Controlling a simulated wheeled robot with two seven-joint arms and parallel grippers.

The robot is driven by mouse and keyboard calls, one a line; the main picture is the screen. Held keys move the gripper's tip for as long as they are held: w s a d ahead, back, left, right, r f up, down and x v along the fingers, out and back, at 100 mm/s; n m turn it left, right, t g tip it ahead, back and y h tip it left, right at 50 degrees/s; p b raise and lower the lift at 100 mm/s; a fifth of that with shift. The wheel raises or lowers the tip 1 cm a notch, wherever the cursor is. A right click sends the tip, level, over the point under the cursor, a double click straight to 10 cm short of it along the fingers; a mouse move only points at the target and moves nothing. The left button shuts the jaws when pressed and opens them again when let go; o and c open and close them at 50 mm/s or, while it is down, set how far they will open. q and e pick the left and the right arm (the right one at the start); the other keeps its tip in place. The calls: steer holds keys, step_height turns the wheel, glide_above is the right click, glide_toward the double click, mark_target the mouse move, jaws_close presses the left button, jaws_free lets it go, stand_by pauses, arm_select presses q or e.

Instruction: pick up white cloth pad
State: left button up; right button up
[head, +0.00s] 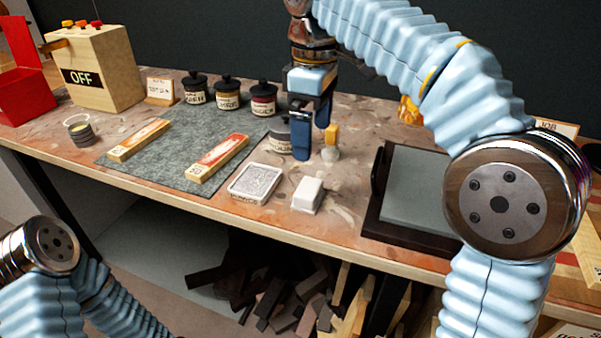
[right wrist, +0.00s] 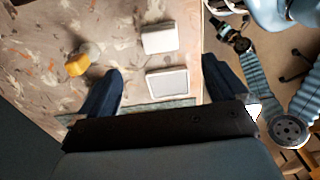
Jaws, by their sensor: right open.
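The white cloth pad (head: 308,194) is a small pale block lying on the bench near its front edge, right of a flat framed tin (head: 256,182). In the right wrist view the pad (right wrist: 159,38) lies beyond the tin (right wrist: 167,83). My right gripper (head: 312,140) points down above the bench, behind the pad in the head view. Its jaws (right wrist: 161,65) are open and empty, with the pad and tin showing between the fingers. My left arm shows at lower left in the head view; a dark end of it (right wrist: 232,38), too small to read, shows in the right wrist view.
A yellow-topped item (head: 331,138) stands close beside my right gripper. A dark jar (head: 279,134) is partly behind it. A dark-framed grey tray (head: 414,190) lies right of the pad. A grey mat (head: 155,176) with two labelled wooden bars lies left. Several lidded jars (head: 228,94) stand behind.

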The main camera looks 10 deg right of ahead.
glide_above(309, 187)
steer(key=f+b, duration=0.1)
steer(key=f, duration=0.6)
steer(key=shift+d+f, duration=0.2)
steer(key=f, duration=0.6)
steer(key=shift+a, duration=0.25)
steer(key=c, duration=1)
steer(key=shift+c, duration=0.2)
